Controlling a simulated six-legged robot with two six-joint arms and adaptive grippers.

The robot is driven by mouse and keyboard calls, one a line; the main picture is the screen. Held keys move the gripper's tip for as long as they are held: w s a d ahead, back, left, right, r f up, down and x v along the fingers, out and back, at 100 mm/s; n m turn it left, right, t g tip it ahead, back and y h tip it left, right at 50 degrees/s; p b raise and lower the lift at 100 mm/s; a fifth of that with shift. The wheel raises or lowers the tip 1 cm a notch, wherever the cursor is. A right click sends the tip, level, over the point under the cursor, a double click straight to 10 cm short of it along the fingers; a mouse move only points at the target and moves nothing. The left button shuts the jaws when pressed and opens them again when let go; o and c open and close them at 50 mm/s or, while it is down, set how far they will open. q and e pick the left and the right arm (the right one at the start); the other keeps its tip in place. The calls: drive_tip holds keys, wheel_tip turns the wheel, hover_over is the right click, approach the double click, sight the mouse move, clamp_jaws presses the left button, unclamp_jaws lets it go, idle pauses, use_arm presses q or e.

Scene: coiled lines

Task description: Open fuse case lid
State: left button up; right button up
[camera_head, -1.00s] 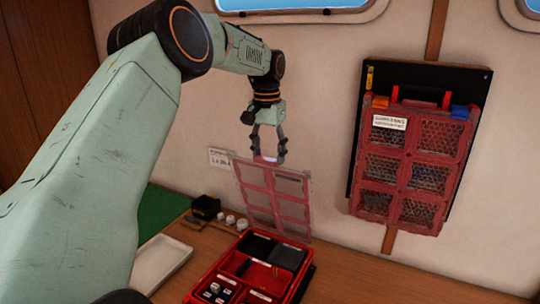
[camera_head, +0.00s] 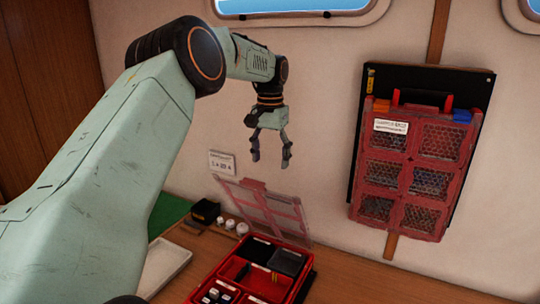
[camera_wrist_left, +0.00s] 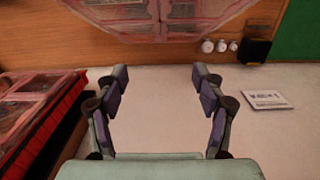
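The red fuse case (camera_head: 234,270) lies on the wooden counter with its compartments uncovered. Its clear, red-framed lid (camera_head: 262,205) stands raised at the case's back edge, leaning back toward the wall. The lid also shows at the top of the left wrist view (camera_wrist_left: 165,22). My left gripper (camera_head: 271,160) is open and empty, above the lid's top edge and apart from it. In the left wrist view, its two fingers (camera_wrist_left: 160,78) are spread with nothing between them. My right gripper is not in view.
A red mesh-fronted case (camera_head: 410,165) hangs on a black board on the right wall. A black box (camera_head: 205,212), white knobs (camera_head: 231,223) and a pale tray (camera_head: 164,265) lie left of the fuse case. A label (camera_head: 222,163) is on the wall.

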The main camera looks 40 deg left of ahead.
use_arm(q)
drive_tip(key=shift+o, duration=0.6)
drive_tip(key=shift+w, duration=0.2)
wheel_tip(320, 180, up, 12)
drive_tip(key=shift+s+r, duration=0.15)
drive_tip(key=shift+s, duration=0.05)
drive_tip(key=shift+s+r, duration=0.1)
drive_tip(key=shift+s, duration=0.1)
drive_tip(key=shift+w+f, duration=0.25)
drive_tip(key=shift+w, duration=0.05)
